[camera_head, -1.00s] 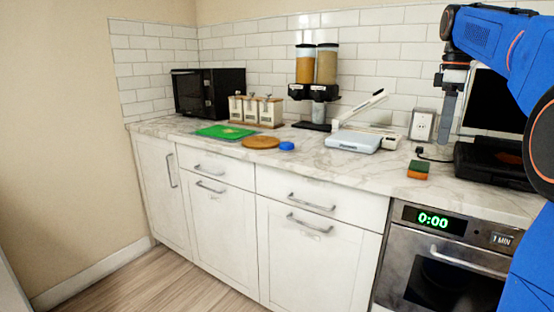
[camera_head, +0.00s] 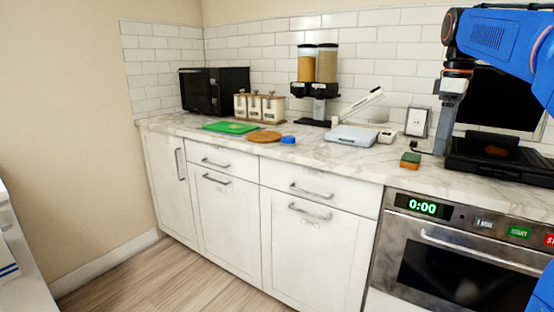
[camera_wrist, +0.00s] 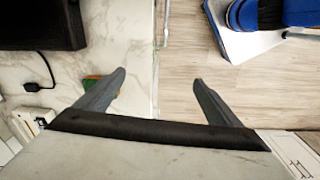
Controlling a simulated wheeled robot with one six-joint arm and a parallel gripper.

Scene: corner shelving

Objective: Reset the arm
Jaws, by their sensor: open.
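My blue arm (camera_head: 500,38) reaches in from the upper right of the head view. My gripper (camera_head: 444,140) hangs down from it, in front of the tiled wall and above the counter's right part. In the wrist view my gripper (camera_wrist: 160,78) is open, its two grey fingers spread wide with nothing between them. The counter's front edge runs between the fingers, with marble to the left and wood floor to the right. A green and orange sponge (camera_wrist: 100,88) shows partly behind the left finger, and it lies on the counter in the head view (camera_head: 410,160).
A black griddle-like appliance (camera_head: 500,162) stands on the counter at right, above an oven (camera_head: 465,255). A scale (camera_head: 352,136), cutting boards (camera_head: 231,127), dispensers (camera_head: 317,75) and a microwave (camera_head: 213,90) stand farther left. The floor (camera_head: 170,280) before the cabinets is clear.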

